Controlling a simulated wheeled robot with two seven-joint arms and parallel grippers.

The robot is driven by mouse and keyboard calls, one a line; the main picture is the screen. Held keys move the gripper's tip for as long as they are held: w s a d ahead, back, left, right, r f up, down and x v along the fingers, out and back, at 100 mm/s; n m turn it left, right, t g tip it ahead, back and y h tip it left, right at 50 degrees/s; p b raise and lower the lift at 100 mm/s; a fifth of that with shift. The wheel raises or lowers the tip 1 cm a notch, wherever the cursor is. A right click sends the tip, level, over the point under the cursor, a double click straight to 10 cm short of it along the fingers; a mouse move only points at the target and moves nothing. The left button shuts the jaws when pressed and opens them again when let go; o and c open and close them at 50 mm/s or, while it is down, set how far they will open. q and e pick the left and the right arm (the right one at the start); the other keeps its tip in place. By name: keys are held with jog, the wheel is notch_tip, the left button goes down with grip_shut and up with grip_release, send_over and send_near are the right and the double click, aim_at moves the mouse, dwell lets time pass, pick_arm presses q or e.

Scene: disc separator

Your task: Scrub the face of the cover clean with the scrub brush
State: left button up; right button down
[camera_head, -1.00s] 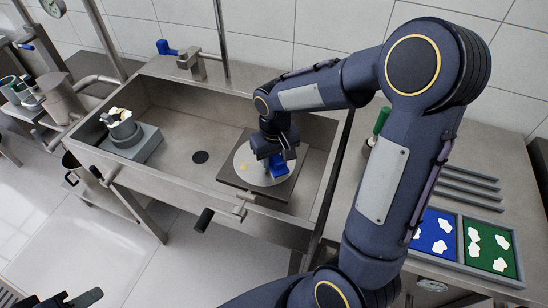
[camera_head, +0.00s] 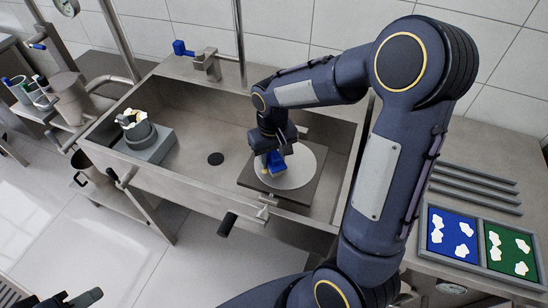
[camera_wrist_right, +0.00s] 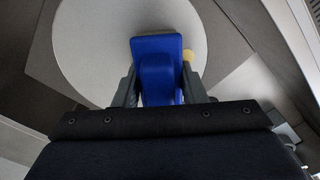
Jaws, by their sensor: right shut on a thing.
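The cover is a round, pale grey disc (camera_head: 297,171) lying on a square dark plate (camera_head: 308,195) inside the sink. My right gripper (camera_head: 270,150) is above the disc's left part, shut on the blue scrub brush (camera_head: 276,161). In the right wrist view the brush (camera_wrist_right: 158,70) sits between the two fingers over the disc (camera_wrist_right: 95,40). A yellowish spot (camera_wrist_right: 188,56) shows just right of the brush. The brush hides part of the face, and I cannot see its bristles. My left gripper (camera_head: 75,298) shows only partly at the bottom left edge.
The sink walls (camera_head: 330,140) surround the plate. Blue (camera_head: 430,258) and green (camera_head: 490,270) trays with white pieces lie on the right counter.

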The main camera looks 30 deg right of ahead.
notch_tip(320, 180, up, 8)
jog(key=p, duration=0.5)
jog(key=shift+d, duration=0.1)
jog(key=shift+s+r, duration=0.1)
jog(key=shift+s, duration=0.05)
